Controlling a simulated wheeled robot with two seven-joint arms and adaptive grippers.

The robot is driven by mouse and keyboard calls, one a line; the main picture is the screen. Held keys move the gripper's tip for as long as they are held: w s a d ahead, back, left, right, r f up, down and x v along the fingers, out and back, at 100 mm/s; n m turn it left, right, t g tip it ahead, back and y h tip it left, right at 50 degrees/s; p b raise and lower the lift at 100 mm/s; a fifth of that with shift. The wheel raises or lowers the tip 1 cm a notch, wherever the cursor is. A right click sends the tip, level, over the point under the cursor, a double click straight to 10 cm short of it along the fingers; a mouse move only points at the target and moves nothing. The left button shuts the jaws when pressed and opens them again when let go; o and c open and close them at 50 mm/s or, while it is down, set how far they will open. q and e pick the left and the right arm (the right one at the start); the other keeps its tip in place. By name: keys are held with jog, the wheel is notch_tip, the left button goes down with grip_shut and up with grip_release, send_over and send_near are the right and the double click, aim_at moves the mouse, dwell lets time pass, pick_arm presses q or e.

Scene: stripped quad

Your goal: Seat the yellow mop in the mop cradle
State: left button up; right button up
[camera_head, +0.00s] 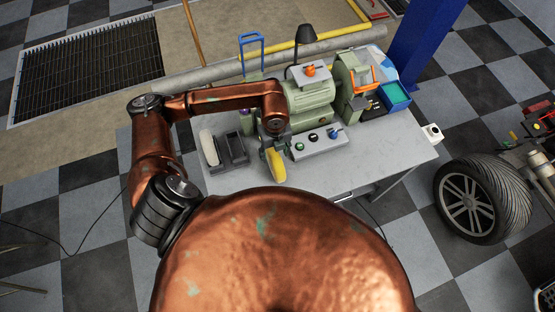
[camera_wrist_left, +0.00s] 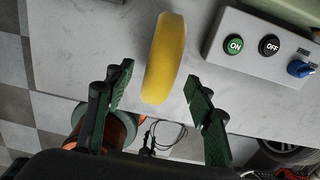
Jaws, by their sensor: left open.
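The yellow mop (camera_head: 276,166) is a rounded yellow piece on the grey bench, left of the control box. It also shows in the left wrist view (camera_wrist_left: 165,55), between and beyond the fingertips. My left gripper (camera_head: 270,145) is over the mop's far end in the head view, open, with a gap on both sides of the mop in the wrist view. A dark grey cradle (camera_head: 236,152) stands left of the mop and looks empty. Beside it a white mop (camera_head: 208,146) sits in a similar dark holder. My right gripper is not in view.
A control box (camera_head: 319,144) with buttons stands close right of the mop; it also shows in the wrist view (camera_wrist_left: 262,50). Behind it is a green machine (camera_head: 308,100). A blue tray (camera_head: 394,96) is at the back right. The bench's front right (camera_head: 375,165) is clear.

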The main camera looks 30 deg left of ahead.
pick_arm(q)
jog(key=shift+f, duration=0.9)
notch_tip(320, 180, down, 4)
jog(key=shift+r+p, duration=0.25)
jog(key=shift+p, duration=0.25)
jog(key=shift+f, duration=0.3)
jog(key=c, duration=0.7)
grip_shut()
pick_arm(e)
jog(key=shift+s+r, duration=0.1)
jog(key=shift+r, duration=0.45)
